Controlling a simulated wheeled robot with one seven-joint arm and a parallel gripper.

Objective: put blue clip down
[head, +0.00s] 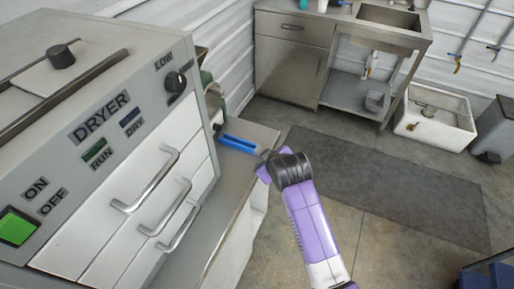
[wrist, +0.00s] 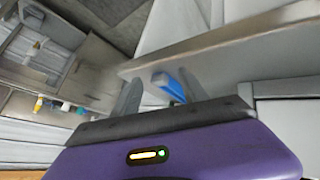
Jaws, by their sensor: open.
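The blue clip (head: 238,144) is a long, narrow blue piece at the far end of the grey ledge beside the dryer. It also shows in the wrist view (wrist: 168,84), between my two fingers in the picture. My gripper (head: 264,157) is at the right end of the clip, near the ledge's outer edge. In the wrist view its fingers (wrist: 159,77) are spread apart. I cannot tell whether a finger touches the clip. The gripper body hides the clip's near end in the wrist view.
The dryer (head: 70,150) with its drawer handles stands left of the ledge (head: 203,232). A green round object (head: 213,100) sits behind the clip. A steel sink cabinet (head: 290,60), a white basin (head: 437,118) and a grey bin (head: 494,130) stand at the back. A dark mat (head: 380,185) covers open floor.

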